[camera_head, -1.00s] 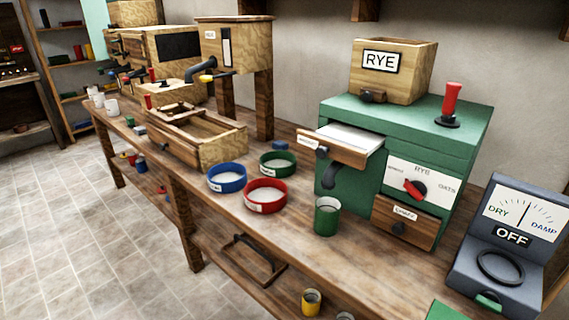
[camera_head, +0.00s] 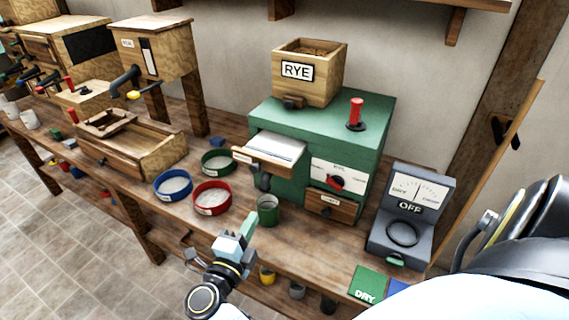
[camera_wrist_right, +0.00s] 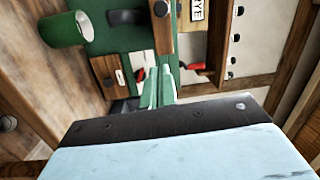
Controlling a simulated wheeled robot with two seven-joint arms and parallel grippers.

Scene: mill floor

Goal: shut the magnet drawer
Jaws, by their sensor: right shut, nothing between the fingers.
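The green machine (camera_head: 320,125) stands on the bench. Its upper wooden-fronted drawer (camera_head: 262,163) is pulled out, with its pale top (camera_head: 277,147) showing; I take it as the magnet drawer, but its label is too small to read. The lower drawer (camera_head: 331,206) sits in the machine's front. My right gripper (camera_head: 250,222) is shut and empty, in front of the machine and below the pulled-out drawer, apart from it. In the right wrist view the shut fingers (camera_wrist_right: 158,88) point toward the machine's front. The drawer front (camera_wrist_right: 163,30) shows above them. My left gripper is out of view.
A green cup (camera_head: 268,210) stands close beyond the right gripper. Red (camera_head: 212,198), blue (camera_head: 173,186) and green (camera_head: 217,162) ring-shaped dishes lie left of the machine. A RYE box (camera_head: 309,75) sits on top.

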